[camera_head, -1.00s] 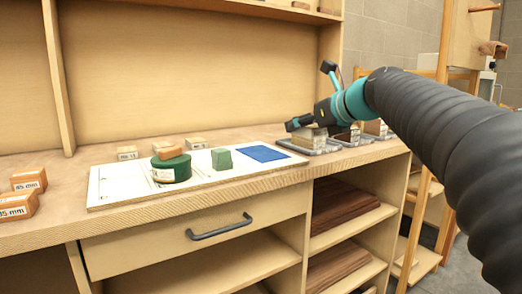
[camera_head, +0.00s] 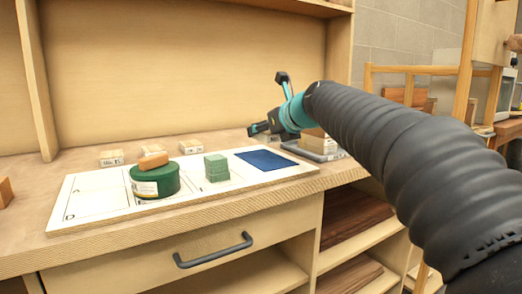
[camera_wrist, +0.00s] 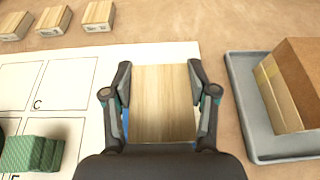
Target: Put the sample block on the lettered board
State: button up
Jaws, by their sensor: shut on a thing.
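In the wrist view my gripper (camera_wrist: 160,88) is shut on a pale wood-grained block (camera_wrist: 166,105), one finger on each side. The block is over the right part of the white lettered board (camera_wrist: 182,52), and a sliver of blue shows beside it. In the head view the board (camera_head: 108,190) lies on the bench with a blue square (camera_head: 264,160) at its right end.
On the board stand a green tin (camera_head: 155,182) with an orange block (camera_head: 153,160) on top and a green block (camera_head: 216,167). Several small wooden blocks (camera_head: 152,149) sit behind it.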

aim_at(261, 157)
jog(key=shift+w+a+f, duration=0.25)
jog(key=shift+a+f, duration=0.15)
jog(key=shift+a, duration=0.15)
notch_tip(261, 157, down, 4)
jog(key=shift+f+b, duration=0.1)
jog(key=shift+b, duration=0.8)
jog(key=o, duration=1.2)
jog(key=v, duration=1.2)
jog(key=shift+p, duration=0.35)
